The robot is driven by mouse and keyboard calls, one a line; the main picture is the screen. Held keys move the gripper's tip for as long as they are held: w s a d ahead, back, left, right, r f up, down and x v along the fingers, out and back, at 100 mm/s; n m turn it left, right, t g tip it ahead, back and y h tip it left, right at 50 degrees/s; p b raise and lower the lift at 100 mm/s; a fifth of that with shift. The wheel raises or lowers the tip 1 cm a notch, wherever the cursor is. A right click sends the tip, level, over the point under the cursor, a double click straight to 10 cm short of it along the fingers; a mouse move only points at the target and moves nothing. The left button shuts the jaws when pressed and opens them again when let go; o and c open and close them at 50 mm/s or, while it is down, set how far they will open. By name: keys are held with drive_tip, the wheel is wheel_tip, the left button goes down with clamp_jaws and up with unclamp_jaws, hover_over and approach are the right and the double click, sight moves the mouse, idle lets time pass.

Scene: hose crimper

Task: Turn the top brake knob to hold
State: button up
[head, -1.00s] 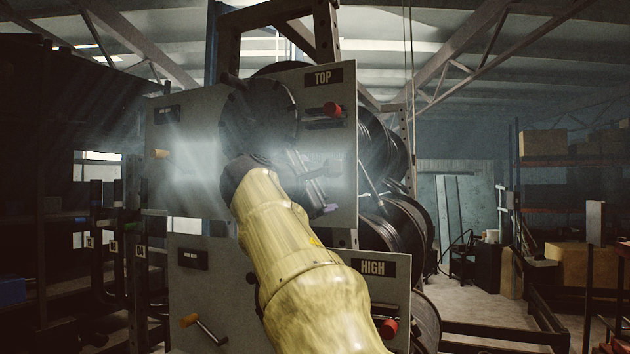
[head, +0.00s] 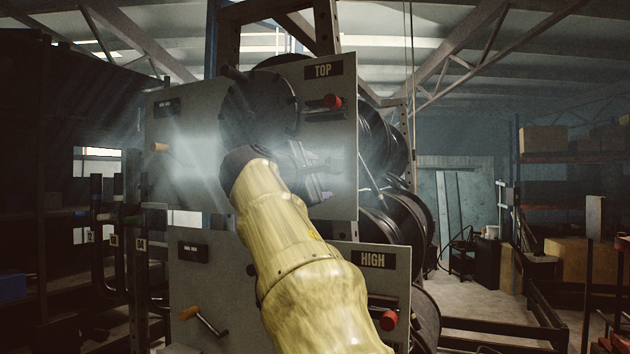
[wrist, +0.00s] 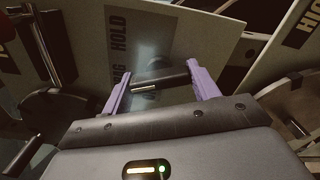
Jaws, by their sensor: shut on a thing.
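The grey panel (head: 335,72) marked TOP stands upright ahead of me in the head view. In the wrist view my gripper (wrist: 161,84) has its two purple fingers on either side of a dark bar-shaped knob (wrist: 160,78), shut on its ends. The knob sits in front of a plate with a dark label (wrist: 120,40) reading HOLD, with DRAG partly visible below it. In the head view my gripper (head: 322,178) is at the lower right of the TOP panel, and the knob is hard to make out there.
A red knob (head: 332,102) sits above my gripper on the TOP panel. A lower panel (head: 345,250) marked HIGH has another red knob (head: 388,320) and an orange-handled crank (head: 190,313). Black hose reels (head: 405,225) stand behind.

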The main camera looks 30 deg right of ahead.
drive_tip(key=m+b, duration=0.2)
drive_tip(key=m, duration=0.3)
drive_tip(key=shift+f, duration=0.15)
drive_tip(key=m+b, duration=0.1)
drive_tip(key=m, duration=0.4)
drive_tip(key=shift+m, duration=0.3)
drive_tip(key=o, duration=1)
drive_tip(key=shift+a, duration=0.1)
drive_tip(key=b+v, duration=0.5)
drive_tip(key=v, duration=1.2)
drive_tip(key=shift+s+a, duration=0.1)
drive_tip(key=shift+s, duration=0.05)
